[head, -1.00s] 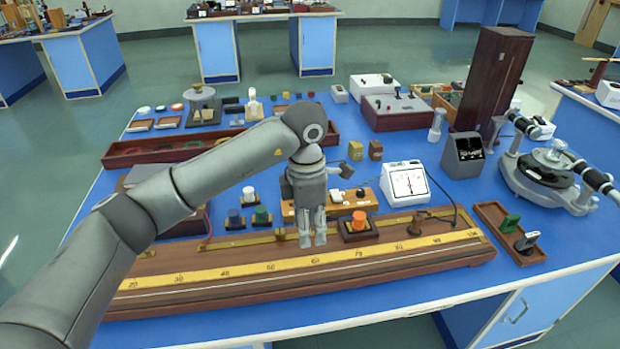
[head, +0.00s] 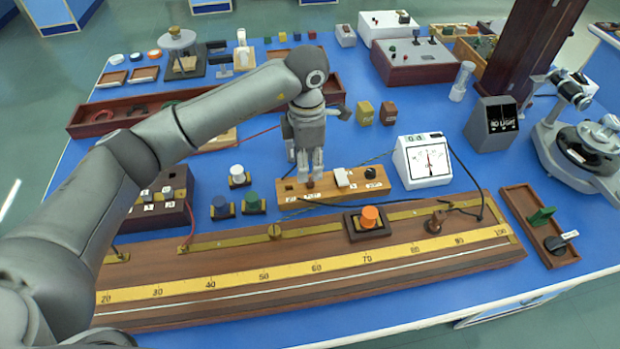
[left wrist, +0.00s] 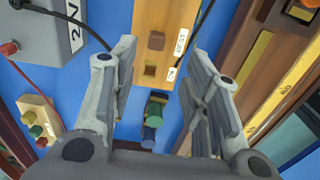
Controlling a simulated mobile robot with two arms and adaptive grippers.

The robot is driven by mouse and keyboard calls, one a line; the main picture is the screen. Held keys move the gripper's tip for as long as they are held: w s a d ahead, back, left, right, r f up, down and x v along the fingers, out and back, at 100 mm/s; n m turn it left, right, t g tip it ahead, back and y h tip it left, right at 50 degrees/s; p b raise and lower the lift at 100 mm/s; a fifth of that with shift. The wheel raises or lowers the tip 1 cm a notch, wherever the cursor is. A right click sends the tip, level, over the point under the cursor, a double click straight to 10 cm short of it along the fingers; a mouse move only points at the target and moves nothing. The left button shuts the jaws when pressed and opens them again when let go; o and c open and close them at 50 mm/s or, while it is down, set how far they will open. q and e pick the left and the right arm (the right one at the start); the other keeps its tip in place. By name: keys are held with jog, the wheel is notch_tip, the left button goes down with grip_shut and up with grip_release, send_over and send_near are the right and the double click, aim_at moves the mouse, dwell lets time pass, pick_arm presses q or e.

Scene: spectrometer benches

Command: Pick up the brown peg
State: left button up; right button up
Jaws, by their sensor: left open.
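The brown peg (head: 310,183) is a small dark brown piece standing on a light wooden block (head: 325,197), right under my left gripper's fingertips. In the left wrist view the peg (left wrist: 157,40) shows as a brown square top, with a dark square hole beside it in the same block. My left gripper (head: 304,167) points down over the left part of the block. It is open and empty, and in the left wrist view its fingers (left wrist: 160,58) lie on either side of the block, with the peg between them. My right gripper is not in view.
A long wooden scale rail (head: 330,262) with an orange knob (head: 370,217) lies in front. Blue (head: 222,206) and green (head: 253,201) knobs stand left of the block. A white meter (head: 423,160) stands to the right. Black cables run near the block.

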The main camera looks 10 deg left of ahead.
aim_at(310, 179)
pick_arm(q)
jog(key=shift+w+f, duration=0.1)
jog(key=shift+f, duration=0.25)
jog(key=f, duration=0.1)
jog(key=f+p, duration=0.1)
jog(key=f, duration=0.2)
jog(key=shift+w+d+f+p, duration=0.15)
jog(key=shift+w+d+p, duration=0.05)
jog(key=shift+w+p, duration=0.1)
jog(key=shift+f, duration=0.45)
jog(key=c, duration=0.9)
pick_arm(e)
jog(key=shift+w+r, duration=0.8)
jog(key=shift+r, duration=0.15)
